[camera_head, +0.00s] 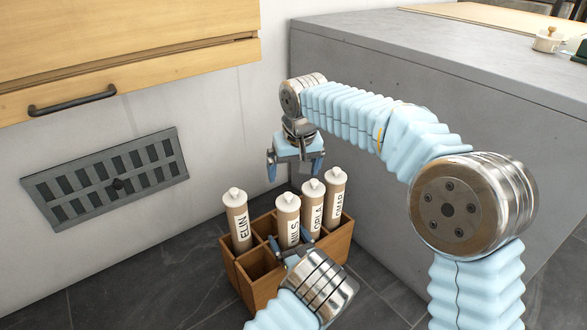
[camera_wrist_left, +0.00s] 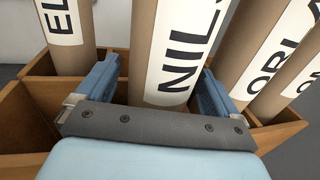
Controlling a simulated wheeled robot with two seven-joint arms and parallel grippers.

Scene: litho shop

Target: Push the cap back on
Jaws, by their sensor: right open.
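Cardboard tubes labelled ELIN (camera_head: 239,226), NILS (camera_head: 287,222), ORLA (camera_head: 311,209) and OMAR (camera_head: 334,199) stand in a wooden rack. Each has a white knobbed end cap on top; whether any cap sits high is hard to tell. My left gripper (camera_head: 290,247) is low at the rack's front, its fingers on either side of the NILS tube. In the left wrist view, the NILS tube (camera_wrist_left: 168,55) stands between the spread fingers, with a gap at the left finger. My right gripper (camera_head: 295,171) is open and empty, pointing down above the NILS tube and behind it.
The wooden rack (camera_head: 262,262) has an empty front-left compartment and stands on dark floor tiles. A grey counter block (camera_head: 365,75) is close behind and right. A wall vent (camera_head: 105,178) and wooden drawers (camera_head: 120,45) are at the left. Floor left of the rack is clear.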

